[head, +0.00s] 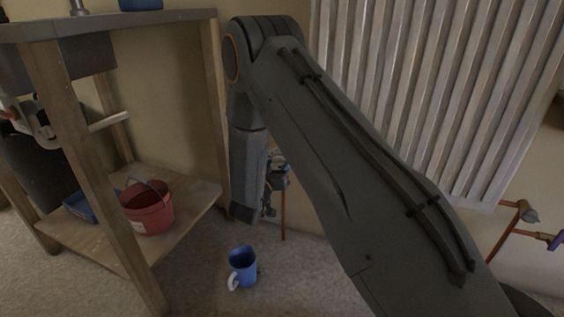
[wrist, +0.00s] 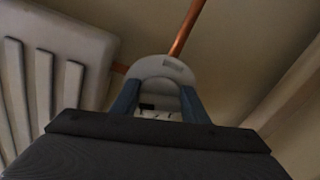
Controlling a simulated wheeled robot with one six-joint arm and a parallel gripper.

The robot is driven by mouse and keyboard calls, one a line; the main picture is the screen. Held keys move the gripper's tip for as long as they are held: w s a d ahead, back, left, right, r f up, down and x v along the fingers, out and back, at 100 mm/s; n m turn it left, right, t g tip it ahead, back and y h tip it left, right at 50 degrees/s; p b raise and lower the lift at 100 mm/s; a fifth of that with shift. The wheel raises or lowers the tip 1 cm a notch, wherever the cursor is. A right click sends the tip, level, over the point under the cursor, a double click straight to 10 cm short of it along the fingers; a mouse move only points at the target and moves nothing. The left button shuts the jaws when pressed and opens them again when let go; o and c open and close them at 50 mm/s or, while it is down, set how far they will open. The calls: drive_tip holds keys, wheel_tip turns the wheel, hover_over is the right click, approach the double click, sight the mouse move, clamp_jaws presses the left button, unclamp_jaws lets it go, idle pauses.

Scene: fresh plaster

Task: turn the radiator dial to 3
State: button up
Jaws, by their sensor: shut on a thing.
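The radiator dial (wrist: 160,68) is a pale grey rounded knob in the wrist view, at the end of a copper pipe. My gripper (wrist: 158,100) is shut on it, with one blue finger on each side. The dial's numbers cannot be read; a small dark mark shows low on its face. In the head view my gripper (head: 273,187) is beside the lower left of the radiator, largely hidden by my arm. The white ribbed radiator (head: 415,90) fills the upper right there and shows at the left of the wrist view (wrist: 45,75).
A wooden workbench (head: 218,110) stands at the left, with a red bucket (head: 148,208) on its lower shelf. A copper pipe (head: 283,218) runs down to the floor. Another pipe fitting (head: 525,212) is at the lower right.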

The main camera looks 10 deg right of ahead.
sight(277, 168)
drive_tip(key=shift+p, duration=0.3)
drive_tip(key=n+p, duration=0.3)
drive_tip(key=shift+s+r, duration=0.15)
drive_tip(key=shift+r, duration=0.05)
drive_tip(key=n+p, duration=0.2)
drive_tip(key=shift+d+n+p, duration=0.1)
drive_tip(key=shift+n+p, duration=0.3)
drive_tip(key=n+p, duration=0.3)
drive_tip(key=n, duration=0.2)
drive_tip(key=shift+n+p, duration=0.3)
drive_tip(key=shift+n, duration=0.1)
drive_tip(key=shift+f, duration=0.1)
drive_tip(key=o, duration=1)
drive_tip(key=shift+p+v, duration=1.1)
drive_tip(key=shift+v, duration=2.8)
